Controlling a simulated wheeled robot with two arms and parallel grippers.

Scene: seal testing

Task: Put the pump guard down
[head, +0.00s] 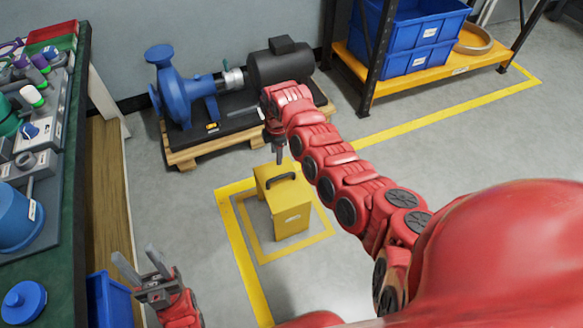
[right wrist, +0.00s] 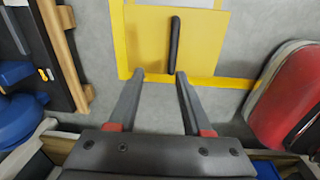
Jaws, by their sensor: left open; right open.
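The yellow pump guard (head: 286,205) stands upright on the floor inside the yellow marked square, with a black handle (head: 281,179) on top. In the right wrist view the guard (right wrist: 200,45) and its handle (right wrist: 174,45) lie beyond my fingertips. My right gripper (head: 279,158) is just above and behind the guard in the head view; in the right wrist view its fingers (right wrist: 157,78) are spread and empty, with no part of the handle between them. My left gripper (head: 139,264) is open and empty at the lower left, beside the workbench.
A blue pump (head: 176,88) with a black motor (head: 281,63) sits on a wooden pallet (head: 202,149) behind the guard. A crowded workbench (head: 68,190) runs along the left. A shelf (head: 430,79) with blue crates (head: 416,35) stands at the back right. Floor left of the guard is clear.

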